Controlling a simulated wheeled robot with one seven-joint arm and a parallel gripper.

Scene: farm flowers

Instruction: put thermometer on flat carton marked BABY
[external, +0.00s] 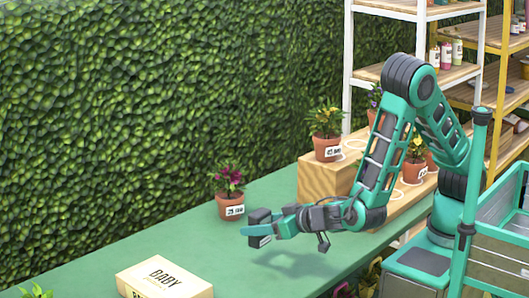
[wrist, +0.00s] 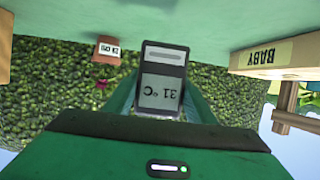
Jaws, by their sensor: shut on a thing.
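The thermometer (wrist: 161,78) is a dark, slim device with a grey screen that reads 31 °C, upside down in the wrist view. My gripper (external: 256,231) is shut on it, with a green finger on either side. My gripper is above the green table in the external view, with a shadow below it. The flat carton marked BABY (external: 168,281) is pale yellow and lies on the table at the bottom left, apart from my gripper. The carton also shows at the right of the wrist view (wrist: 262,57).
A potted purple-red flower (external: 230,190) with a price tag stands just behind my gripper. Another pot (external: 326,135) stands on a wooden riser (external: 318,181). A hedge runs behind the table (external: 215,268). The tabletop between my gripper and the carton looks clear.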

